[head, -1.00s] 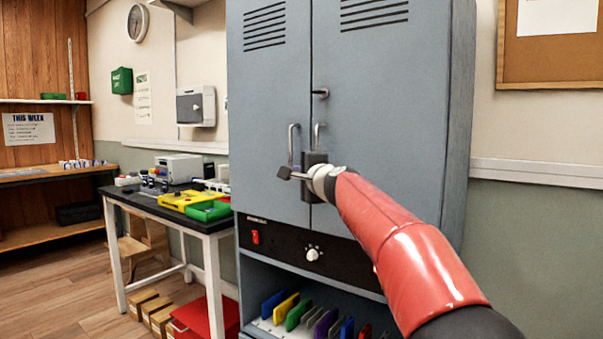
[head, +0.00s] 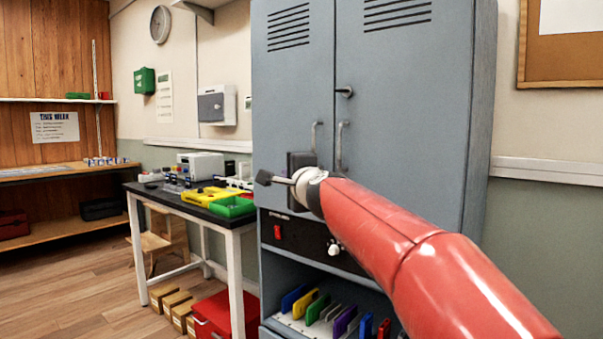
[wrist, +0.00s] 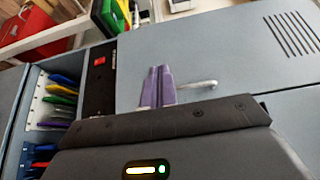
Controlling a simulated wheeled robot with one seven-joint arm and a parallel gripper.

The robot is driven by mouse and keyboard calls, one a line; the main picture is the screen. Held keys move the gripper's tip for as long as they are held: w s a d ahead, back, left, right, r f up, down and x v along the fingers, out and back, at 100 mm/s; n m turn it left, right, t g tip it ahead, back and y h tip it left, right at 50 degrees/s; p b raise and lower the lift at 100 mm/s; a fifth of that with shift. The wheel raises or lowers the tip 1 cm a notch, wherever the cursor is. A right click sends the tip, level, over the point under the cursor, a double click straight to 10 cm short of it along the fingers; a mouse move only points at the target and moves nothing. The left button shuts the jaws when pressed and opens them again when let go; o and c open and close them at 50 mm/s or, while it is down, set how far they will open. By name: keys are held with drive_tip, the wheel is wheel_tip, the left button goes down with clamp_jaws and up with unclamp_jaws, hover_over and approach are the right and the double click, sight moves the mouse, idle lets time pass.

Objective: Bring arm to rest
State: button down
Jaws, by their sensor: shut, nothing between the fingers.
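My red arm reaches in from the lower right of the head view, in front of a tall grey cabinet (head: 400,110). In the wrist view the two purple fingers of my gripper (wrist: 158,72) are pressed together with nothing between them. One metal door handle (wrist: 195,85) shows just beside them. In the head view my dark gripper body is in front of the left door, just below and left of the two handles (head: 341,145). The fingers cannot be made out there. Both cabinet doors are shut.
Below the doors are a dark panel with a red switch (head: 277,232) and a rack of coloured cases (head: 318,308). A workbench (head: 185,206) with yellow and green trays stands left, with a red box (head: 212,315) beneath. Open floor (head: 70,270) lies further left.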

drive_tip(key=s+d+f+n+g+h, duration=0.2)
drive_tip(key=s+d+f, duration=0.4)
drive_tip(key=s+f, duration=0.5)
drive_tip(key=s+d+f+n+g+h, duration=0.2)
drive_tip(key=s+d+f+n+g, duration=0.3)
drive_tip(key=s+f, duration=0.5)
drive_tip(key=s+d+f+n+g+h, duration=0.2)
drive_tip(key=s+d+f+n+g, duration=0.2)
drive_tip(key=s, duration=1.4)
drive_tip(key=d+f+n, duration=0.3)
drive_tip(key=f, duration=0.4)
drive_tip(key=shift+f, duration=0.35)
